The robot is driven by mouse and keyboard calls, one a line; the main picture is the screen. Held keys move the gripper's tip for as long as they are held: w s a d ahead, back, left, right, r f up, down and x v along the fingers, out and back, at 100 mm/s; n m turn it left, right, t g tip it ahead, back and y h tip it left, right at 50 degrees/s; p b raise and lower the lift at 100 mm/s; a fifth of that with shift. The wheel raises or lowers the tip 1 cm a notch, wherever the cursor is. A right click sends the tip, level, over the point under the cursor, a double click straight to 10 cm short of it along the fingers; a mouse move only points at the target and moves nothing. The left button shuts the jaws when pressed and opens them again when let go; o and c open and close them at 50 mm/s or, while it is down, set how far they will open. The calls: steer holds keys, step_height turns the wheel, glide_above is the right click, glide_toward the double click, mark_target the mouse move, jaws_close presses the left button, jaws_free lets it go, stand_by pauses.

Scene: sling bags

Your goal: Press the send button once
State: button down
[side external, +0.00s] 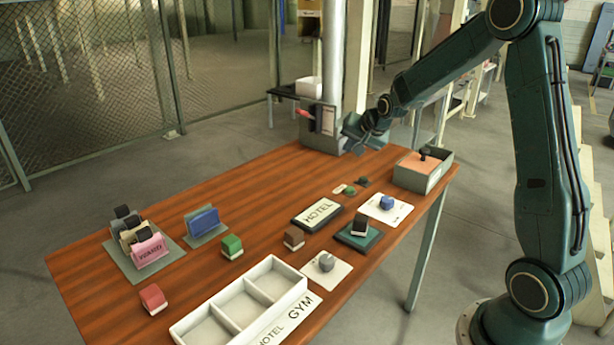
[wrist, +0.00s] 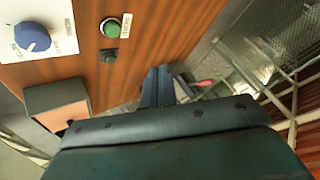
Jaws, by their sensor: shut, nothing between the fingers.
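A small round green button (side external: 349,191) sits on the table with a white label beside it, too small to read surely. It also shows in the wrist view (wrist: 111,27), near the top, with the label to its right. A smaller dark green piece (side external: 363,181) lies just beyond it; it shows in the wrist view (wrist: 108,56) too. My gripper (side external: 350,134) is above the table's far end, beside the grey post, well apart from the button. In the wrist view the fingers (wrist: 158,86) are together and empty.
A grey box with a pinkish top and black knob (side external: 424,158) stands at the far right corner. A grey housing with a red handle (side external: 320,128) is beside my gripper.

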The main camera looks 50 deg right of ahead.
steer(key=m, duration=0.2)
glide_above(351, 190)
step_height(351, 190, down, 5)
steer(key=shift+r+h, duration=0.25)
steer(key=shift+h, duration=0.05)
steer(key=shift+f, duration=0.15)
steer(key=shift+f, duration=4.3)
steer(key=shift+s+f, duration=0.1)
steer(key=shift+f, duration=0.8)
steer(key=shift+r, duration=0.9)
steer(key=shift+r, duration=0.2)
steer(key=shift+r, duration=2.35)
